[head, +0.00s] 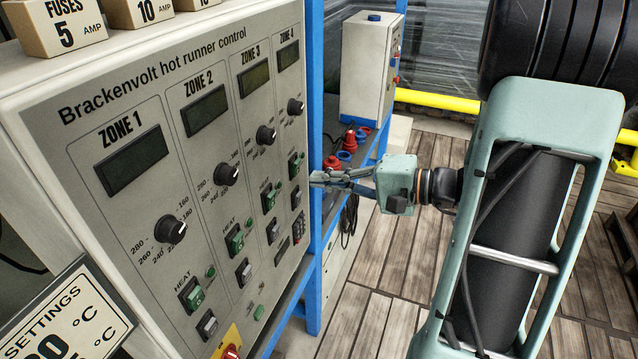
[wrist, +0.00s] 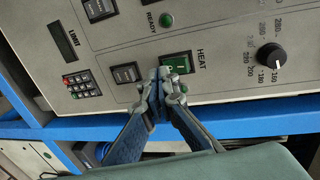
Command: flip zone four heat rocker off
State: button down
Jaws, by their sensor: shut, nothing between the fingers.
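The zone four heat rocker (head: 294,168) is a green switch in a dark frame, in the panel's rightmost column below the zone four dial. In the wrist view the green rocker (wrist: 178,62) lies beside the word HEAT, with a white line mark on its face. Which half is pressed in I cannot tell. My gripper (head: 318,179) is shut and empty at the panel's right edge. In the wrist view the closed fingertips (wrist: 170,82) overlap the rocker's lower left edge. I cannot tell whether they touch it. A small green lamp (wrist: 183,88) is partly hidden by the fingers.
The zone four dial (wrist: 270,56) is right of the rocker in the wrist view; a dark switch (wrist: 126,73) and a keypad (wrist: 82,86) are left. A blue post (head: 315,120) stands beside the panel. Red and blue connectors (head: 340,155) stand behind my gripper.

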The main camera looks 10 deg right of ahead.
jog(key=f+v, duration=0.2)
jog(key=v, duration=0.8)
jog(key=shift+s+d+b, duration=0.35)
jog(key=shift+d+b, duration=0.05)
jog(key=shift+d, duration=0.1)
